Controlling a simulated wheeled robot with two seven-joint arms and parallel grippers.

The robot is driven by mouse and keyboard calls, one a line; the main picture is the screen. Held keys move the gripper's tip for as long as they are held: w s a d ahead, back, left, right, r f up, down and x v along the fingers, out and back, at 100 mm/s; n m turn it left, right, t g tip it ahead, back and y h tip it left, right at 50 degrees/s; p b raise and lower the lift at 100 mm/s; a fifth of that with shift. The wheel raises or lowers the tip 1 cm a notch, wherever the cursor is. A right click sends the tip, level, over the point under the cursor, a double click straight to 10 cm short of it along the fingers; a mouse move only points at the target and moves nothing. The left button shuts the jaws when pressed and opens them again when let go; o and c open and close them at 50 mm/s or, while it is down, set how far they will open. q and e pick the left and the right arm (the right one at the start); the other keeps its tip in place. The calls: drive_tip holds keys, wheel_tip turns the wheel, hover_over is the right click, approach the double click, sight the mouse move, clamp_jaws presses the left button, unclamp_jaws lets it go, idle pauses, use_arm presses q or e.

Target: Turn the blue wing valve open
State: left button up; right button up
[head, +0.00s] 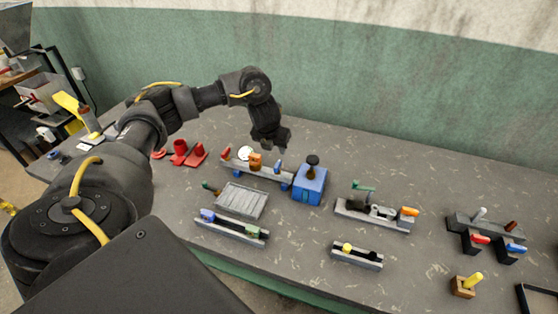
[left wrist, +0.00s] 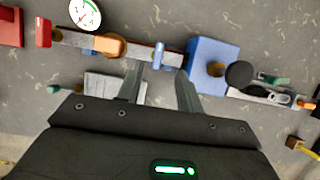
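The blue wing valve (head: 278,167) stands on a grey pipe fixture, between an orange valve and a blue box. Its thin blue wing also shows in the left wrist view (left wrist: 161,54), upright in the picture. My left gripper (head: 271,148) hangs just above and behind it in the head view. In the left wrist view its two fingers (left wrist: 159,68) are apart and empty, with the wing lying between and slightly beyond the tips. I cannot tell whether either finger touches it. My right gripper is not in view.
The orange valve (left wrist: 108,44) and a round white gauge (left wrist: 85,13) are left of the wing. The blue box (head: 310,185) with a dark knob (head: 312,160) is close on the right. A slatted grey panel (head: 242,201) lies in front. Other fixtures spread right, with bare table between.

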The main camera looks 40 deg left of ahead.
sight(279, 161)
use_arm(q)
drive_tip(key=p+x, duration=0.1)
drive_tip(key=x, duration=0.9)
drive_tip(key=shift+p, duration=0.3)
